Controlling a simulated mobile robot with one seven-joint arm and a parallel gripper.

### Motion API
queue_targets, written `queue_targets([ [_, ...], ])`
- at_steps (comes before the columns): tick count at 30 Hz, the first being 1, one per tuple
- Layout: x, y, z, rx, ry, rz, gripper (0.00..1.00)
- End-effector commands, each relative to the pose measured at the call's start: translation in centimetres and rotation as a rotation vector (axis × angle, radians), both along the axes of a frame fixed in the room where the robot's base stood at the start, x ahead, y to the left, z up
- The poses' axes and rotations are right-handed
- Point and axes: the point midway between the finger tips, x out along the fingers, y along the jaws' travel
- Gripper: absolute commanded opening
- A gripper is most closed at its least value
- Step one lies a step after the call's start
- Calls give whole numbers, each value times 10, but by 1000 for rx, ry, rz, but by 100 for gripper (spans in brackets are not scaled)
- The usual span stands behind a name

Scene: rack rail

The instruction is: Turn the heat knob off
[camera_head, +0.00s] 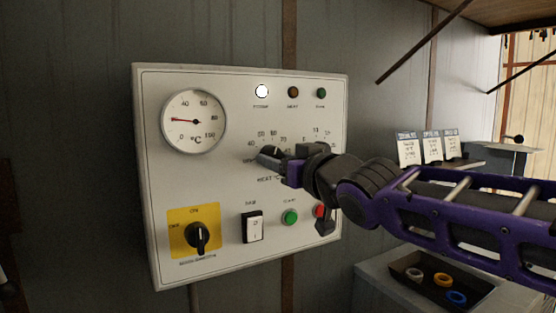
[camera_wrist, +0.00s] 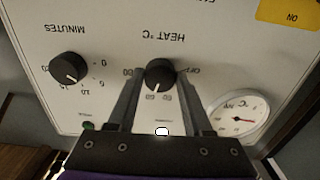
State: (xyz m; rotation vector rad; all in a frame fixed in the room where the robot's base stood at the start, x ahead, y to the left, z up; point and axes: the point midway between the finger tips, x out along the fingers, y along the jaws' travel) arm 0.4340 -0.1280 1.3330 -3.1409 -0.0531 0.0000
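The heat knob (camera_wrist: 160,75) is a round black knob on a pale control panel (camera_head: 170,140), under the "HEAT °C" print that appears upside down in the wrist view. Its white mark points towards the numbered part of the scale, away from the OFF print beside it. My gripper (camera_wrist: 160,73) has one finger on each side of the knob, with what looks like a narrow gap at each side; contact is not clear. In the head view my gripper (camera_head: 278,158) reaches the panel from the right and hides much of the knob.
The minutes knob (camera_wrist: 68,68) sits beside the heat knob. The panel also has a temperature dial (camera_head: 194,120), a yellow-backed main switch (camera_head: 197,236), a rocker switch (camera_head: 252,227) and a green button (camera_head: 290,217). A dark tray (camera_head: 470,293) with colored rings lies at lower right.

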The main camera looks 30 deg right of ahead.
Motion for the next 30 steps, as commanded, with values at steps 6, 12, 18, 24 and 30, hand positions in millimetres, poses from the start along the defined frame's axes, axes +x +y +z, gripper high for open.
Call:
queue_targets([
  [6, 0, 0, 0, 0, 0, 0, 3],
  [12, 0, 0, 0, -6, 0, 0, 0],
  [18, 0, 0, -1, -59, -2, 1, 0],
  [24, 0, 0, -2, -185, -6, 1, 0],
  [30, 0, 0, -1, -365, -13, 1, 0],
])
